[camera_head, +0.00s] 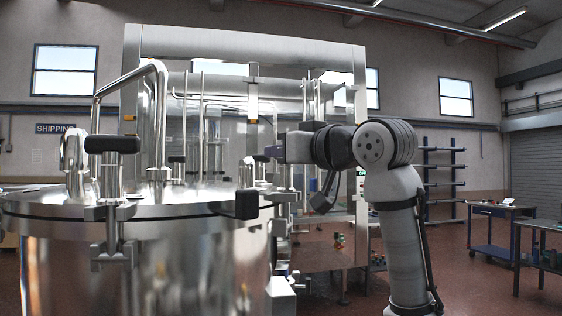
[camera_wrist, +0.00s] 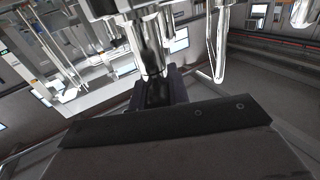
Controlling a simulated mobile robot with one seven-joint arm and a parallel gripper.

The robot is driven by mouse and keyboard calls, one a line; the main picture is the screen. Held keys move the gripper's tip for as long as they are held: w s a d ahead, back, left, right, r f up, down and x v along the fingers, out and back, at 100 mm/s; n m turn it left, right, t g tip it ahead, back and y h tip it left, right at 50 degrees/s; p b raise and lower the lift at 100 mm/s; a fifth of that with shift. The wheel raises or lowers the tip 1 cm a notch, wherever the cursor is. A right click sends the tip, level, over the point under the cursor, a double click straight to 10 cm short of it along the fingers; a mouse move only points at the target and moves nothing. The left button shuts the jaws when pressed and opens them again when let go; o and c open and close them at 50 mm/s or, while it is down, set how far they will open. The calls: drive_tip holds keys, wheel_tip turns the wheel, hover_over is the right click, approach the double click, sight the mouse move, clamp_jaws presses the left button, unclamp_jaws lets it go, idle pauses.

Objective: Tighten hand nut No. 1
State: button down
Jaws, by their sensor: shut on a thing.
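A polished steel tank (camera_head: 150,245) stands at the left, its round lid held by clamps with black-handled hand nuts. One hand nut (camera_head: 112,145) is upright at the front, and another black handle (camera_head: 247,204) hangs at the lid's right edge. No numbers are readable on them. My gripper (camera_head: 268,153) is at the right far side of the lid, shut on a small black-handled hand nut. In the wrist view my gripper (camera_wrist: 158,90) shows its dark fingers closed around the black part (camera_wrist: 157,94) below a steel fitting. The grip itself is partly hidden.
A large steel-framed machine (camera_head: 245,42) stands behind. A blue rack (camera_head: 440,180) and worktables (camera_head: 500,210) stand at the right, with open floor between.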

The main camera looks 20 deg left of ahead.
drive_tip(key=m+t+h+b, duration=0.1)
drive_tip(key=m+t+h, duration=0.3)
drive_tip(key=t, duration=0.1)
drive_tip(key=shift+w+d+m+h, duration=0.1)
drive_tip(key=shift+m+h, duration=0.2)
drive_tip(key=shift+h, duration=0.1)
drive_tip(key=m+t+h, duration=0.1)
drive_tip(key=m+h, duration=0.1)
drive_tip(key=h, duration=0.1)
drive_tip(key=m+t+h+b, duration=0.1)
drive_tip(key=m+t+h, duration=0.1)
drive_tip(key=h, duration=0.1)
drive_tip(key=shift+w+d, duration=0.15)
drive_tip(key=shift+d, duration=0.05)
drive_tip(key=shift+m+h, duration=0.3)
drive_tip(key=shift+m, duration=0.1)
drive_tip(key=shift+d, duration=0.1)
drive_tip(key=c, duration=1.3)
unclamp_jaws()
drive_tip(key=shift+c, duration=0.2)
